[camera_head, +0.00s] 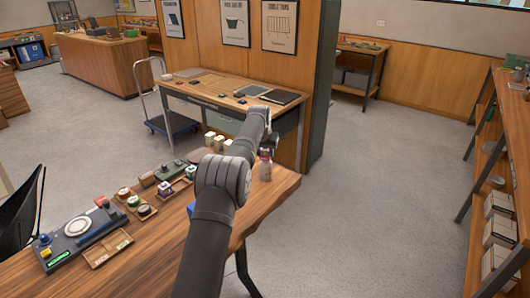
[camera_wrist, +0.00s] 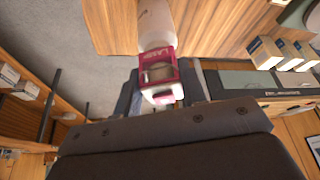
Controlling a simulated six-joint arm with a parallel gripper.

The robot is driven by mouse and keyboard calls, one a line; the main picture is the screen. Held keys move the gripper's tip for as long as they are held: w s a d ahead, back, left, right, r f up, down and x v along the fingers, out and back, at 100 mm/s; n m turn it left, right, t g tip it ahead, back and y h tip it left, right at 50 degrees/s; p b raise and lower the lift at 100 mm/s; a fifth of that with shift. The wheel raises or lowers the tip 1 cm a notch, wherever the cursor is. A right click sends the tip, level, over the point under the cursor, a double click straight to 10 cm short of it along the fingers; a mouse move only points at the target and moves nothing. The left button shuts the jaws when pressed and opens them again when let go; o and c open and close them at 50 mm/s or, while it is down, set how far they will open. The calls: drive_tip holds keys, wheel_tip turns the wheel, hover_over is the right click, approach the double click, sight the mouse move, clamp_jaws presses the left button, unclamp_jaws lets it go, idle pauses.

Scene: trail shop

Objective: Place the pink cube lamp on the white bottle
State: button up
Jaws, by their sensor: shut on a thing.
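The pink cube lamp (camera_wrist: 159,73) is a small pink-framed block with a pale part below it in the wrist view. My gripper (camera_wrist: 164,86) is shut on it, with a dark finger on each side. The white bottle (camera_wrist: 156,24) shows directly beyond the lamp against the wooden top.
The wooden counter (camera_head: 154,254) carries a dark device (camera_head: 78,236), small trays with coloured round items (camera_head: 142,210), and several pale boxes (camera_head: 213,140) near the bottle. A work table (camera_head: 215,88) stands behind. Open floor lies right of the counter.

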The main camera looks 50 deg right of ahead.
drive_tip(key=shift+f, duration=0.15)
drive_tip(key=o, duration=1)
drive_tip(key=v, duration=1.2)
